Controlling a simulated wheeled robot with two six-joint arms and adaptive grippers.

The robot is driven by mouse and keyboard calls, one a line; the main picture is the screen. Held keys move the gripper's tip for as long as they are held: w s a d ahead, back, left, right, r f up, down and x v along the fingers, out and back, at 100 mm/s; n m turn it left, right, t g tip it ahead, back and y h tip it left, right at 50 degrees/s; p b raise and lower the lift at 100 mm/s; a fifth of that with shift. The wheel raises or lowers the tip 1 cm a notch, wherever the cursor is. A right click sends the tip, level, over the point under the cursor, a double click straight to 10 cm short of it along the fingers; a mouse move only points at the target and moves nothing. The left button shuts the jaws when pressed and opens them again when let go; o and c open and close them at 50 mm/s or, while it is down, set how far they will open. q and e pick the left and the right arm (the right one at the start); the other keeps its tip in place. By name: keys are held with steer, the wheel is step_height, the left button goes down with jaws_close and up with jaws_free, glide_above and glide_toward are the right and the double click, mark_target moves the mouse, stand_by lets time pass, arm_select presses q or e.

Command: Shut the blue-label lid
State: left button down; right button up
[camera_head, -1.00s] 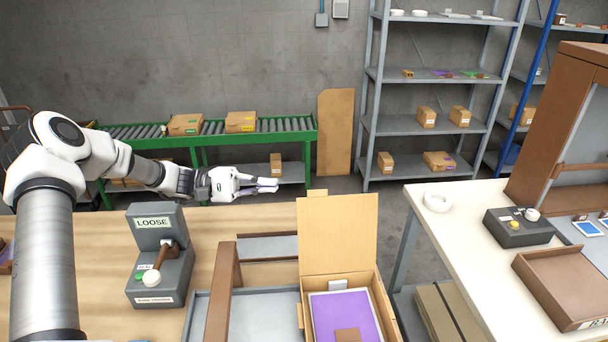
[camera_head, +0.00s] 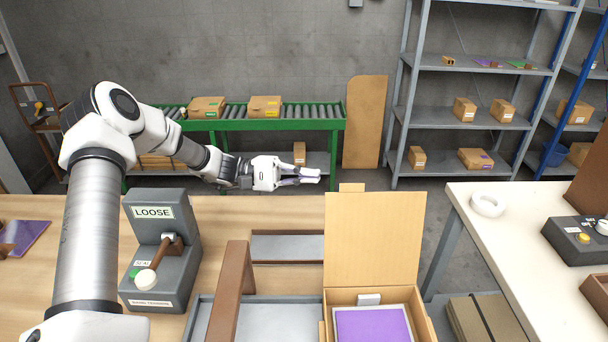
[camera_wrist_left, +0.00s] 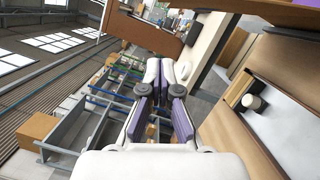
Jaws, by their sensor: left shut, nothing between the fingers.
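A cardboard box (camera_head: 425,326) stands at the front centre of the wooden table with its lid (camera_head: 375,238) raised upright. I see no blue label on the side of the lid facing me. A purple panel (camera_head: 372,325) with a pale rim lies in the box, with a small light block at its back edge. My left gripper (camera_head: 318,176) is shut and empty, pointing right, behind and to the left of the raised lid and apart from it. Its fingers also show in the left wrist view (camera_wrist_left: 161,78). My right gripper is not in view.
A grey device (camera_head: 160,255) marked LOOSE, with a lever, stands left of the box. A brown bar (camera_head: 230,290) rises beside the grey tray. A white table (camera_head: 480,225) is at the right, across a gap. A green conveyor (camera_head: 240,125) and shelves (camera_head: 450,125) stand behind.

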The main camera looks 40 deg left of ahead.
arm_select(q)
steer(key=d+r+p, duration=0.1)
steer(key=d+p, duration=0.2)
steer(key=d, duration=0.5)
steer(key=shift+s+r, duration=0.15)
steer(key=shift+r, duration=0.2)
